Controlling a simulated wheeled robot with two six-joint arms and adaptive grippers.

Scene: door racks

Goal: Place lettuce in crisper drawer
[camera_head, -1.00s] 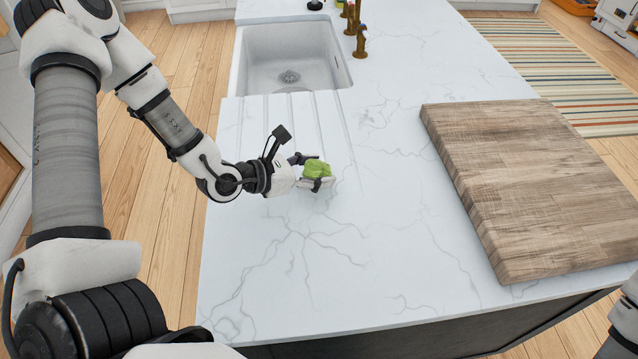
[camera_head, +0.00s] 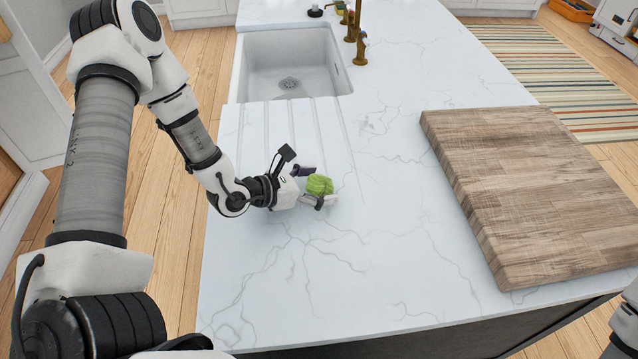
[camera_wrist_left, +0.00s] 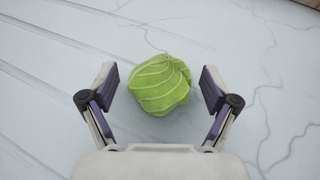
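In the left wrist view the lettuce (camera_wrist_left: 160,84) lies ahead of and partly between the fingertips, with a gap on each side. My left gripper (camera_head: 312,184) is open around it; its spread fingers also show in the left wrist view (camera_wrist_left: 160,88). My right gripper is not in view; only a piece of my right arm shows at the right edge. No crisper drawer is visible.
A thick wooden cutting board (camera_head: 535,190) lies on the right of the counter (camera_head: 390,250). A white sink (camera_head: 290,65) with a brass faucet (camera_head: 355,30) is at the back. The counter between board and lettuce is clear. A striped rug (camera_head: 560,75) lies on the floor.

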